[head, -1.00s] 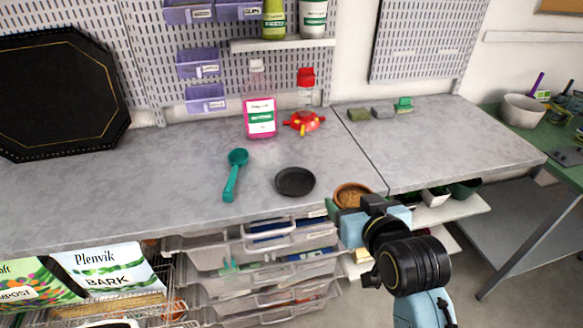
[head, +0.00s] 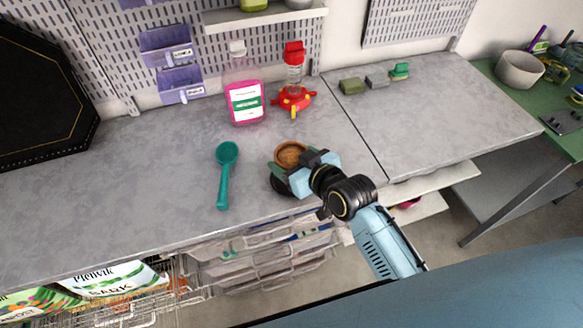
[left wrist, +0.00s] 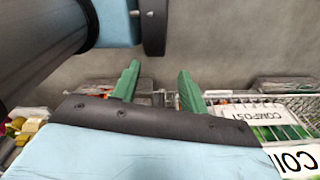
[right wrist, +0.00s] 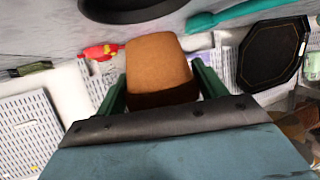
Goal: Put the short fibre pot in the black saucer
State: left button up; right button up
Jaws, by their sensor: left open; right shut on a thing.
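The short fibre pot (head: 291,153) is brown and round, and my right gripper (head: 286,168) is shut on it. In the head view the pot is above the black saucer (head: 279,186), hiding most of it. In the right wrist view the pot (right wrist: 160,65) sits between the green fingers, and the saucer (right wrist: 130,8) shows as a dark shape at the top edge, apart from the pot. My left gripper (left wrist: 158,85) is open and empty in the left wrist view. It does not show in the head view.
A teal scoop (head: 225,175) lies left of the saucer. A pink bottle (head: 244,95) and a red feeder (head: 294,98) stand behind on the bench. Small blocks (head: 375,80) lie at the back right. The bench (head: 150,165) left of the scoop is clear.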

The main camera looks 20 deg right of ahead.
jog(key=shift+w+f, duration=0.15)
jog(key=shift+f, duration=2)
jog(key=shift+f+b, duration=0.2)
jog(key=shift+b, duration=0.1)
jog(key=o, duration=1.1)
jog(key=shift+r, duration=0.25)
jog(key=v, duration=1.2)
jog(key=shift+p, duration=0.35)
